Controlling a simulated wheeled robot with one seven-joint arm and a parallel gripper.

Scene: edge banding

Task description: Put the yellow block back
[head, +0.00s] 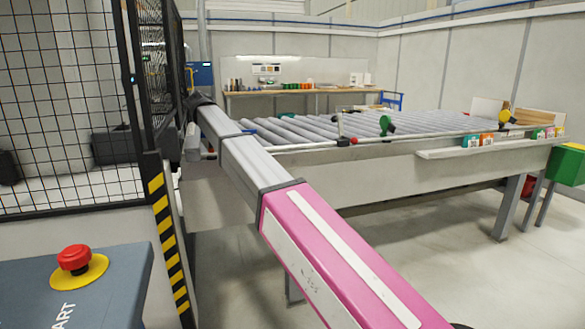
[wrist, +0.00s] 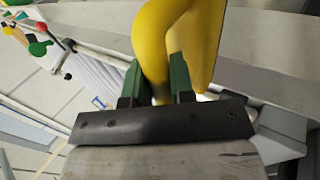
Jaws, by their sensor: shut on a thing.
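In the wrist view my gripper (wrist: 157,82) is shut, with its two green fingers on either side of the lower end of the yellow block (wrist: 165,40). The yellow block has a rounded side on the left and a flatter face on the right. It extends up past the top edge of the wrist view, so its far end is out of sight. I cannot make out the gripper or the held block in the head view.
A roller conveyor (head: 300,130) runs across the middle. A yellow and black piece (head: 503,117) and a green one (head: 386,124) stand along its front rail. A mesh fence (head: 65,100) is at left, with a red emergency button (head: 74,257) before it.

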